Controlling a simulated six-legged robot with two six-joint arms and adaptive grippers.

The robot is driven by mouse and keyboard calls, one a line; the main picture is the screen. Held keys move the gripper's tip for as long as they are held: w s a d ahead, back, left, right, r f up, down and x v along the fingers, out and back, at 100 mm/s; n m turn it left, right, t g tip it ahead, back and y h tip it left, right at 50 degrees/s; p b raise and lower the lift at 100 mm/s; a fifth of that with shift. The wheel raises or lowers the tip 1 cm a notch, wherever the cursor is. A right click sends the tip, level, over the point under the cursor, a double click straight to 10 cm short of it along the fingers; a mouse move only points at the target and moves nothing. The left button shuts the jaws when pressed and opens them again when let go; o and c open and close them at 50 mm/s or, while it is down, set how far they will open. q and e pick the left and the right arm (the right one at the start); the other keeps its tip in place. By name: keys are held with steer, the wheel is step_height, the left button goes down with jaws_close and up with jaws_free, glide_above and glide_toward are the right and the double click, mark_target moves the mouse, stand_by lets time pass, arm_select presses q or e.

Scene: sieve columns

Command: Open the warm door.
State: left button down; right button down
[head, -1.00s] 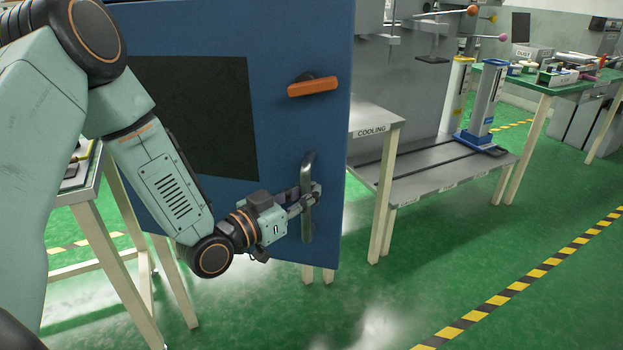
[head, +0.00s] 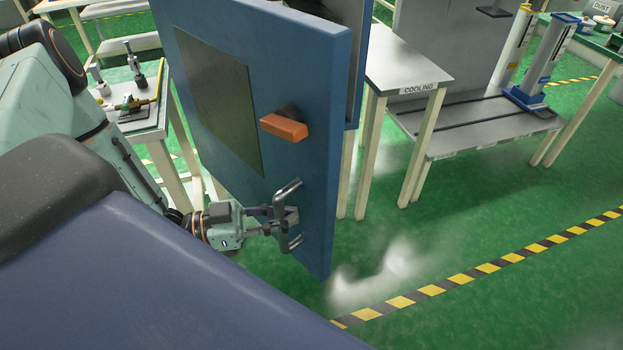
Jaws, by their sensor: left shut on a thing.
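The blue door (head: 312,90) stands swung open at an angle, with its free edge towards the right of the head view. It has a dark window panel (head: 215,95), an orange latch handle (head: 285,128) and, lower down, a grey bar handle (head: 280,196). My left gripper (head: 285,216) is shut on the grey bar handle. Part of the blue body behind the door shows at the upper right of it; its inside is mostly hidden. My right gripper is not in view.
A table marked COOLING (head: 405,65) stands right of the door, with a grey machine bench (head: 450,125) beyond. A small table with tools (head: 135,110) stands on the left. Green floor is clear at the right, crossed by a yellow-black stripe (head: 460,278).

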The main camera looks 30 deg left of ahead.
arm_select(q)
steer(key=s+a+m+g+h+p, duration=0.2)
steer(key=s+a, duration=0.6)
steer(key=s, duration=0.5)
steer(key=shift+m+g+h+p, duration=0.4)
steer(key=shift+m+g+p, duration=0.5)
steer(key=shift+p, duration=1)
steer(key=shift+r, duration=0.1)
steer(key=c, duration=1.8)
jaws_free()
steer(key=o, duration=0.5)
steer(key=shift+a+g, duration=0.1)
steer(key=shift+g, duration=0.2)
steer(key=shift+c, duration=0.2)
steer(key=shift+o, duration=0.4)
steer(key=shift+s, duration=0.15)
